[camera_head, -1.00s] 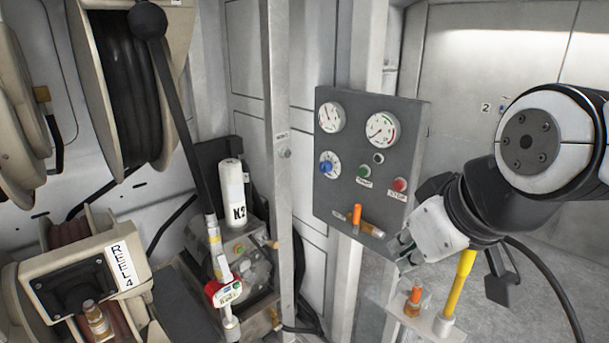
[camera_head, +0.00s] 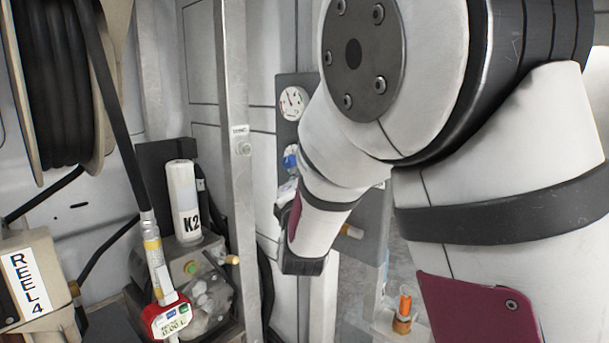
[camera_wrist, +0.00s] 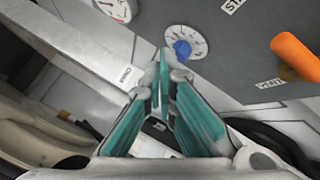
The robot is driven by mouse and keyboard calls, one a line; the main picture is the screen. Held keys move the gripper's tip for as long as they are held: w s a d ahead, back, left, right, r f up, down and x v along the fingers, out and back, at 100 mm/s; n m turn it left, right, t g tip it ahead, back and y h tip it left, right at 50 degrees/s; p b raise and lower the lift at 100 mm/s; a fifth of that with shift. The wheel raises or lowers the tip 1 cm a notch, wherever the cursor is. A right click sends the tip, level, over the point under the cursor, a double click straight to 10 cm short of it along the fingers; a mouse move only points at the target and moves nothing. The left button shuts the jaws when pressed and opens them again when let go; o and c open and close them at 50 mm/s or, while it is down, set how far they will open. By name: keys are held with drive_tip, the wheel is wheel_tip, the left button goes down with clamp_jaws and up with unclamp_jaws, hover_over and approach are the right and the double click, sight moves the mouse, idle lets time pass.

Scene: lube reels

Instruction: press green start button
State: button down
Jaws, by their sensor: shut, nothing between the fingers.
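The grey control panel (camera_head: 292,133) shows only in part in the head view, because my arm covers most of it. In the wrist view the panel (camera_wrist: 245,60) fills the upper right, with the edge of a "START" label (camera_wrist: 232,4) at the top. My gripper (camera_wrist: 163,62) is shut and empty, its tips appearing just left of the blue knob (camera_wrist: 182,48). I cannot tell whether they touch the panel.
An orange handle (camera_wrist: 297,57) sticks out from the panel near a "VENT" label (camera_wrist: 269,84). A metal post (camera_head: 240,180) stands left of the panel. A pump unit (camera_head: 205,285) with a white K2 canister (camera_head: 184,200) stands lower left, beside a red-handled meter (camera_head: 168,315).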

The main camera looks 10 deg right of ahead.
drive_tip(key=shift+w+a, duration=0.1)
drive_tip(key=shift+a, duration=0.05)
drive_tip(key=w+d+b, duration=0.2)
drive_tip(key=w+d, duration=0.3)
drive_tip(key=d, duration=0.2)
idle(0.6)
drive_tip(key=shift+d, duration=0.15)
idle(1.2)
drive_tip(key=shift+w+d+b, duration=0.25)
drive_tip(key=shift+d+b, duration=0.1)
drive_tip(key=shift+w+d, duration=0.25)
drive_tip(key=shift+d, duration=0.15)
idle(0.9)
drive_tip(key=shift+s+a, duration=0.55)
drive_tip(key=shift+a, duration=0.15)
